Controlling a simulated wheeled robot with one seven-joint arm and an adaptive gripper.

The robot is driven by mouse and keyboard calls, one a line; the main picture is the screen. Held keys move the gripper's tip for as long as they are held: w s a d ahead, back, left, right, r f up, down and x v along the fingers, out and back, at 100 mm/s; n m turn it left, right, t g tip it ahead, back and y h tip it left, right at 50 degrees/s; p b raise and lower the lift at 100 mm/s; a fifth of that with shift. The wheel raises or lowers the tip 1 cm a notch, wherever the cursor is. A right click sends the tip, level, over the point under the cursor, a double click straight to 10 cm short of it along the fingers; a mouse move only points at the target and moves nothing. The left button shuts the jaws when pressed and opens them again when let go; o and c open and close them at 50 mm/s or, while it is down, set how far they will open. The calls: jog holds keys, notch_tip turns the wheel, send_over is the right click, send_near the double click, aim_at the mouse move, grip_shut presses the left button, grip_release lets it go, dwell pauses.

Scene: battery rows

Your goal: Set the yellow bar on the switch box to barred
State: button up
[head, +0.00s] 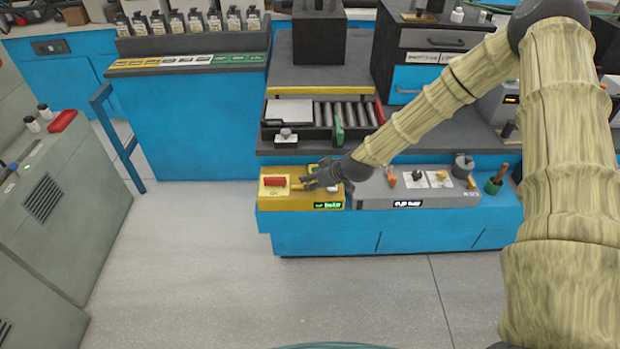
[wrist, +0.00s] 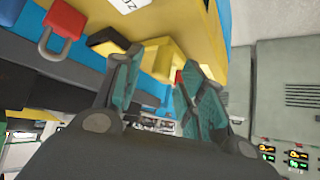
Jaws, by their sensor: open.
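The yellow switch box (head: 273,203) sits at the left end of the low blue bench. It carries a red block (head: 274,182) on its top left and a small green-lit display (head: 328,205) on its front. My gripper (head: 305,183) reaches in from the right over the box top and hides part of it. In the wrist view, my gripper's two teal fingers (wrist: 157,72) are apart. A yellow bar-like part (wrist: 162,55) shows between and beyond the fingertips; I cannot tell whether they touch it. The bar's setting cannot be read.
A grey control box (head: 440,198) with knobs stands right of the yellow box. A tray of grey cylinders (head: 345,114) lies behind. A red padlock (wrist: 62,30) shows in the wrist view. Grey cabinets (head: 70,210) stand left; the floor in front is clear.

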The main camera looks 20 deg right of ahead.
jog(key=shift+x, duration=1.15)
jog(key=shift+r, duration=0.1)
grip_shut()
